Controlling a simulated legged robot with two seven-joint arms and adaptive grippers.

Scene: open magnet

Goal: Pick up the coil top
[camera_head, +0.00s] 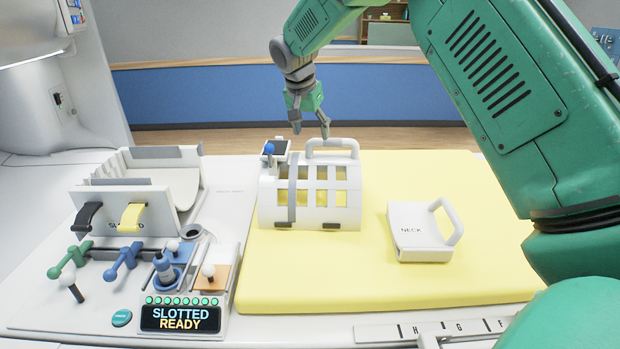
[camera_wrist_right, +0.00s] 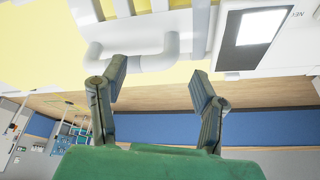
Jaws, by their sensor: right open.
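The coil top (camera_head: 322,214) is a white, slotted, cage-like half cylinder with a grey band and a raised handle (camera_head: 332,143) on its top. It stands on the yellow pad (camera_head: 370,280). My right gripper (camera_head: 311,128) is open and empty, pointing down just above and behind the handle. In the right wrist view, the handle (camera_wrist_right: 153,62) shows ahead of and partly between the two spread fingers (camera_wrist_right: 160,78). I cannot tell whether a finger touches it. My left gripper is not in view.
A white neck coil (camera_head: 420,232) with a handle lies to the right on the pad. To the left are a slotted rack (camera_head: 140,195), several coloured levers, and a display (camera_head: 180,318) reading "SLOTTED READY". A small screen (camera_head: 273,148) sits at the coil top's upper left.

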